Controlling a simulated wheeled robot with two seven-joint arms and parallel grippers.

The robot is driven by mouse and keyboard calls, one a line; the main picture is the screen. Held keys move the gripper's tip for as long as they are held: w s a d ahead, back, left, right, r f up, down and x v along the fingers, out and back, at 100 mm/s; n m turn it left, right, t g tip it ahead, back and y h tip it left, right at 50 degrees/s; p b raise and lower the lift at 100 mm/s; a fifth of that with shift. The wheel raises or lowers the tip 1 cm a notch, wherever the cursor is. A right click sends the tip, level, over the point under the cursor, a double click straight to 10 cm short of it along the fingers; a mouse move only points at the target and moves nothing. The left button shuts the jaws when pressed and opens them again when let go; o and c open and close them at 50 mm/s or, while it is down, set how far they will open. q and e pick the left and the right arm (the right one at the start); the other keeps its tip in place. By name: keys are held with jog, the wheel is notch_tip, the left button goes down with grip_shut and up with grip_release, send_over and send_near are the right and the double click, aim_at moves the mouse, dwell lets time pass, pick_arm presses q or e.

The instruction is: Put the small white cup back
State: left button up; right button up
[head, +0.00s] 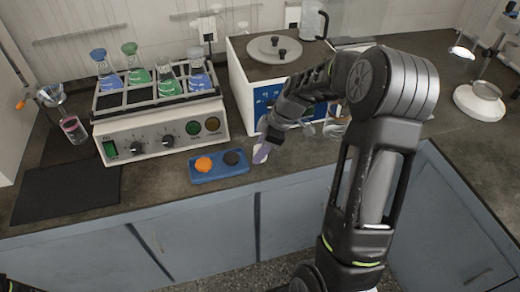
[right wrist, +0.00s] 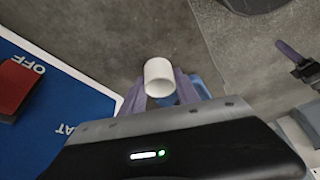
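The small white cup (right wrist: 159,77) sits between the purple fingers of my right gripper (right wrist: 160,88) in the right wrist view. The fingers touch its two sides, so the gripper is shut on it. In the head view my right gripper (head: 262,152) points down over the counter at the right end of a blue tray (head: 220,177). Only a small white part of the cup shows there; whether it touches the counter is unclear. Part of my left gripper (right wrist: 289,51) appears at the right edge of the wrist view; its opening cannot be made out.
The blue-fronted machine (head: 243,93) stands close behind the right gripper. A shaker (head: 160,131) with several flasks stands to the left. The tray carries an orange piece (head: 204,164) and a dark piece (head: 231,158). A dark mat (head: 66,193) lies at the left.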

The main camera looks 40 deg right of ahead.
jog(key=o, duration=0.4)
jog(key=shift+c, duration=0.2)
jog(key=shift+r, duration=0.1)
jog(key=shift+r+p, duration=0.2)
jog(key=shift+p, duration=0.15)
jog(key=b+v, duration=0.1)
jog(key=v, duration=1)
jog(key=shift+d+r, duration=0.15)
jog(key=shift+r, duration=0.15)
jog(key=shift+s, duration=0.15)
